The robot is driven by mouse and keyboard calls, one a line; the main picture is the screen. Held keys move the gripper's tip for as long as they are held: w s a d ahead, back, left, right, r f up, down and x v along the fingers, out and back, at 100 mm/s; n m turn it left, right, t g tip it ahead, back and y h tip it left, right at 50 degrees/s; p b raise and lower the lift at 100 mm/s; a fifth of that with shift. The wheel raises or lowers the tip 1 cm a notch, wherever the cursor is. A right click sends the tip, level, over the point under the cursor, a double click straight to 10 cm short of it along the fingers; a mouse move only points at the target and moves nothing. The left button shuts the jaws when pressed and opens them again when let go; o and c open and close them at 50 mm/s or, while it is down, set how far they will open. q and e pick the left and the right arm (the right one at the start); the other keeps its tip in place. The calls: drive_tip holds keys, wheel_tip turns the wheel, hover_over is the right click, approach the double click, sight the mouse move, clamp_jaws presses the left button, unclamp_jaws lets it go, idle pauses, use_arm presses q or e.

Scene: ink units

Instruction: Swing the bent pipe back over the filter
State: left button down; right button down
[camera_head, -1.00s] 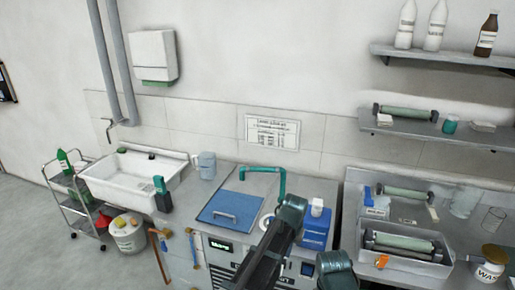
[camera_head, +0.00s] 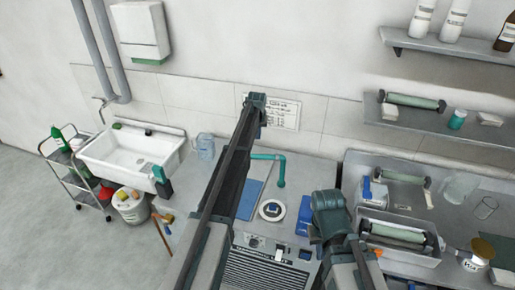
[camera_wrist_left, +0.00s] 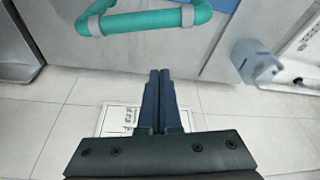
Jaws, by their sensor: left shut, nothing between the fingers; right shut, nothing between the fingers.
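The teal bent pipe (camera_head: 281,170) stands at the back of the steel counter, its horizontal arm running left behind my left arm. In the left wrist view the pipe (camera_wrist_left: 145,20) crosses the top, beyond the fingertips and apart from them. The filter seems to be the round white ring with a dark centre (camera_head: 271,210), in front of the pipe's base; the pipe's arm is not above it. My left gripper (camera_head: 262,130) is up near the wall poster, partly hidden; its fingers (camera_wrist_left: 160,75) are shut and empty. My right gripper (camera_head: 314,236) is mostly hidden under its wrist, right of the ring.
A blue panel (camera_head: 250,200) lies left of the ring, partly behind my left arm. A blue box (camera_head: 305,215) stands right of it. A clear jug (camera_head: 205,146) and a sink (camera_head: 133,152) are left. A tray with a roller (camera_head: 398,236) is right.

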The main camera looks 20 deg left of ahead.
use_arm(q)
drive_tip(key=shift+f, duration=0.1)
drive_tip(key=d+b+x, duration=0.1)
drive_tip(key=b+x, duration=1)
drive_tip(key=s, duration=0.1)
drive_tip(key=s+r+p, duration=0.1)
drive_tip(key=s, duration=0.1)
drive_tip(key=s+p, duration=0.1)
drive_tip(key=shift+s+d+r, duration=0.1)
drive_tip(key=shift+s+r, duration=0.05)
drive_tip(key=shift+r, duration=0.25)
drive_tip(key=shift+s, duration=0.1)
